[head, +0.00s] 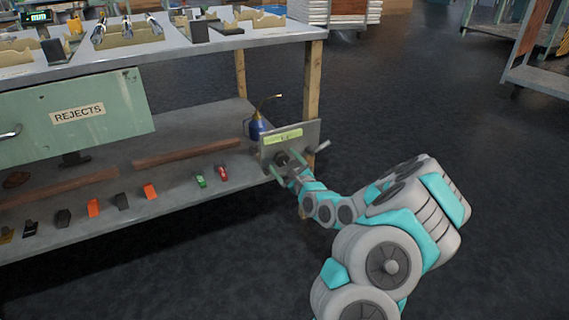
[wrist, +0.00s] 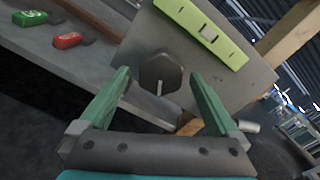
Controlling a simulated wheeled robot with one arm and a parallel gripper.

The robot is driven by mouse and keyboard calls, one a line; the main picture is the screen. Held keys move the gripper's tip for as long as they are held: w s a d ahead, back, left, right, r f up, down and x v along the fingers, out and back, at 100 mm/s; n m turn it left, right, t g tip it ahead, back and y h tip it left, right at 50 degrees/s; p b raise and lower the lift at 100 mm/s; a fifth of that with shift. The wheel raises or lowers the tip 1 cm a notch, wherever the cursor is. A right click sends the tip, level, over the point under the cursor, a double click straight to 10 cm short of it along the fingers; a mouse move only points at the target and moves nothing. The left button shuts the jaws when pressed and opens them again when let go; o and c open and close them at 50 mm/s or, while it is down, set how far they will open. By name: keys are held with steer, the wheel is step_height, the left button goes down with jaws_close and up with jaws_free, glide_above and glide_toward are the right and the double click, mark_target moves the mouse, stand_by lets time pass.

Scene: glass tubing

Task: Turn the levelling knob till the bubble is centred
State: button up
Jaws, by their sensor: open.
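A grey metal plate (head: 308,133) is mounted at the bench's right end, by the wooden leg. It carries a yellow-green level (head: 284,136), which shows larger in the wrist view (wrist: 183,17) with a small pale window in its middle. The bubble's position is too small to tell. Below the level is a dark, many-sided knob (wrist: 161,70) with a pale mark pointing down in the wrist view. My gripper (wrist: 158,74) is open with green fingers, one either side of the knob in that view. Contact with the knob cannot be told. The gripper also shows in the head view (head: 279,165).
A pale rod (head: 322,146) sticks out at the plate's right edge. A blue oil can (head: 257,127) stands behind the plate on the lower shelf (head: 185,213). Small green (head: 201,180) and red (head: 222,173) items lie on that shelf.

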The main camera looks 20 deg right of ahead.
steer(key=s, duration=0.7)
steer(key=shift+s, duration=0.4)
steer(key=shift+d, duration=0.1)
stand_by(0.4)
steer(key=s+a+r+n+g+y+p, duration=0.1)
steer(key=s+a+n+g+p, duration=0.1)
steer(key=s+a+n+g, duration=0.4)
steer(key=s+a+r+n+g+y+p, duration=0.1)
steer(key=s+a+n+g+p, duration=0.2)
steer(key=a+n, duration=0.6)
steer(key=s+a+r+n+g+h+p, duration=0.1)
steer(key=s+r+n, duration=0.4)
steer(key=s, duration=0.6)
steer(key=s+a+r+n+g+p, duration=0.2)
steer(key=s+a+r+n+g, duration=0.1)
steer(key=s, duration=0.9)
steer(key=s+a+r+n+g+h+p, duration=0.1)
steer(key=s+a+r+n+g, duration=0.1)
steer(key=s+r+n+g, duration=0.4)
steer(key=s+r, duration=0.1)
steer(key=s, duration=0.4)
steer(key=shift+s+r+n+g+h+p, duration=0.3)
steer(key=shift+r+g+p, duration=0.1)
